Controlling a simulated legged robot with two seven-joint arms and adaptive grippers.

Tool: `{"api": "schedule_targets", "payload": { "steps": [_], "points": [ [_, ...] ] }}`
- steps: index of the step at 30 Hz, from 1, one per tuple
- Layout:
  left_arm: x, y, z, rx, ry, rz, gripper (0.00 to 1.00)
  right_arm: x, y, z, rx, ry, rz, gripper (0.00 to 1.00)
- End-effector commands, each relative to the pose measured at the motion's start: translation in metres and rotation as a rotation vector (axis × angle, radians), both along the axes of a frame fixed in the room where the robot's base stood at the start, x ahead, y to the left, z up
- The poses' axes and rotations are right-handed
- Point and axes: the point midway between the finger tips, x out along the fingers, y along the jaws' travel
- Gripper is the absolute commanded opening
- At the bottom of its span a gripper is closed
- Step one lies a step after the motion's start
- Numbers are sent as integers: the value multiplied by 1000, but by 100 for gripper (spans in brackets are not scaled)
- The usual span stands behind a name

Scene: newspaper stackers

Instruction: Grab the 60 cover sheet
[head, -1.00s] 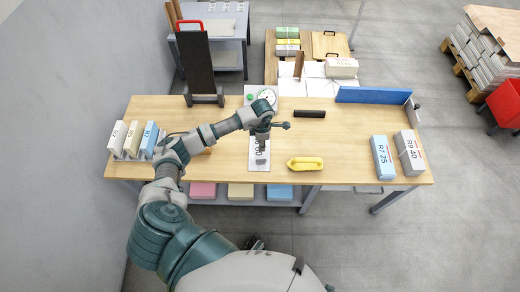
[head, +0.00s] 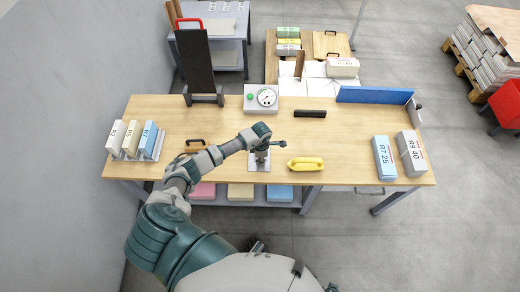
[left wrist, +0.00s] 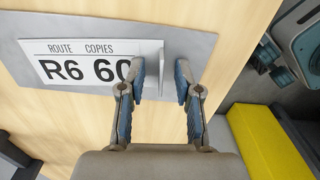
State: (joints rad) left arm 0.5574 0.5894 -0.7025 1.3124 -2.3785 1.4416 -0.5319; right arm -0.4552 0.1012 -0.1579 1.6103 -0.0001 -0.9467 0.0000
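The 60 cover sheet is a grey plate with a white label reading "ROUTE COPIES R6 60" (left wrist: 85,62). It lies flat on the wooden table, and a thin upright tab (left wrist: 160,58) stands up from it. In the head view my left arm hides most of it, and only a pale edge (head: 258,167) shows near the table's front. My left gripper (left wrist: 161,82) is open above the plate, one finger on each side of the tab, with gaps visible. In the head view the left gripper (head: 262,157) is above the plate. My right gripper is not in view.
A yellow handled tool (head: 305,163) lies just right of the gripper. Bundles R7 25 (head: 383,157) and R9 40 (head: 411,153) stand at the right. A dial scale (head: 266,97) is behind. Several bundles (head: 132,139) stand at the left.

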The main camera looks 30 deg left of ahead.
Motion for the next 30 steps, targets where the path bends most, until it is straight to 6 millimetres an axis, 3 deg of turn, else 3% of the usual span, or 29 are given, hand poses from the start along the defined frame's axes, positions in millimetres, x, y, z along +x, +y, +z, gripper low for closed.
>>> {"api": "schedule_targets", "payload": {
  "steps": [3,7,22,30],
  "points": [
    [0,0,1,0,0,0,31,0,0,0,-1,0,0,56],
    [0,0,1,0,0,0,0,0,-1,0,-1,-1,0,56],
    [0,1,4,1,-1,1,0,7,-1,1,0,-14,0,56],
    [1,1,33,1,-3,0,0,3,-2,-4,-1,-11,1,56]
  ]
}}
